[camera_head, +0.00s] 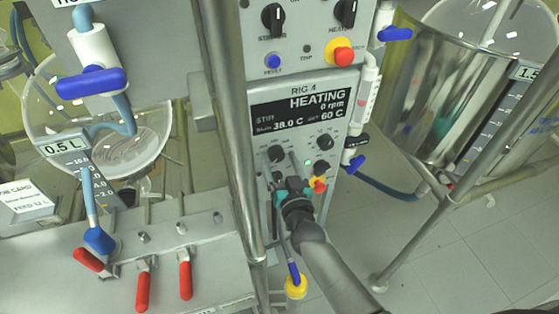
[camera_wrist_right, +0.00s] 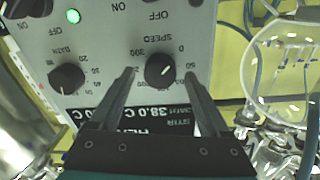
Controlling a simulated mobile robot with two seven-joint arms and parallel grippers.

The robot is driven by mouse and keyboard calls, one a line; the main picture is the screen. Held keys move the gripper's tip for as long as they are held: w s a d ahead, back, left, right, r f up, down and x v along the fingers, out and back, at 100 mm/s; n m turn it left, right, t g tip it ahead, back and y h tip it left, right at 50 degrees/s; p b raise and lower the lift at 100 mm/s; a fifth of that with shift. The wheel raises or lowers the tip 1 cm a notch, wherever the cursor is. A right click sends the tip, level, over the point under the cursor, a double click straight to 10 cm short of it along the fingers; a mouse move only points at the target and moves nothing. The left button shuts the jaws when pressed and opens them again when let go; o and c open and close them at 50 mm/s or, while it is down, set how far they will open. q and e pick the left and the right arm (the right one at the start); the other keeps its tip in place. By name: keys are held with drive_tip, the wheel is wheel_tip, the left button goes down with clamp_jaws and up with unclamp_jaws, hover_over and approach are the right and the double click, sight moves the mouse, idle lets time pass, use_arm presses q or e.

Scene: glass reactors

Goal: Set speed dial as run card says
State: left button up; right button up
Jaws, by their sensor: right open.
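The speed dial (camera_wrist_right: 160,70) is a round black knob on the rig's grey panel, with a white pointer line. It appears upside down in the right wrist view and also shows in the head view (camera_head: 277,154). My right gripper (camera_wrist_right: 160,76) is open, its fingers on either side of the dial; contact cannot be told. The rig display (camera_head: 304,105) reads HEATING, 0 rpm, 38.0 C and set 60 C. The run card (camera_head: 30,200) stands at the far left; most of its print is too small to read. My left gripper is not in view.
A second black dial (camera_wrist_right: 67,78), marked BATH, is beside the speed dial. A green light (camera_wrist_right: 73,16) is lit. A metal post (camera_head: 232,130) runs just left of the panel. Red-handled valves (camera_head: 143,290) are lower left.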

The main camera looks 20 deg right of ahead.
clamp_jaws()
idle(0.5)
drive_tip(key=shift+m, duration=0.3)
drive_tip(key=m, duration=0.3)
drive_tip(key=shift+p, duration=0.35)
drive_tip(key=m, duration=0.5)
drive_tip(key=shift+d, duration=0.15)
unclamp_jaws()
idle(0.4)
